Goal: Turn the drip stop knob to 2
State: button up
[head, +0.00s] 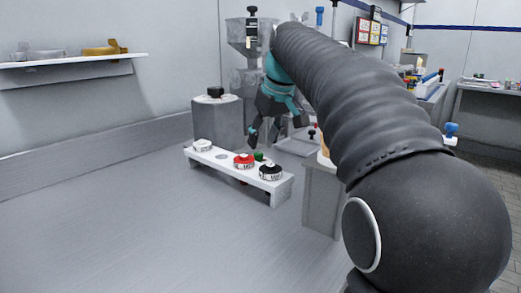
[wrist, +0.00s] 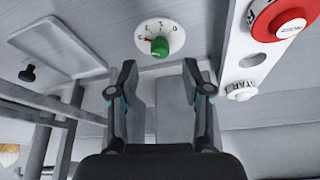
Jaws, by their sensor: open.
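The drip stop knob (wrist: 160,47) is green and sits in the middle of a round white dial (wrist: 174,40) with numbers along its far edge. A small red mark shows at the knob's upper left, near the higher numbers; the exact setting is too small to read. In the head view my gripper (head: 264,137) hangs above the knob.
A white bench (head: 222,167) carries a red button (head: 244,160), a black button (head: 270,171) and a white one (head: 202,145). A grey canister (head: 217,122) and a steel hopper machine (head: 240,65) stand behind. The grey tabletop (head: 110,215) at the left is clear.

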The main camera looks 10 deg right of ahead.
aim_at(259, 153)
jog(key=shift+x, duration=2.2)
grip_shut()
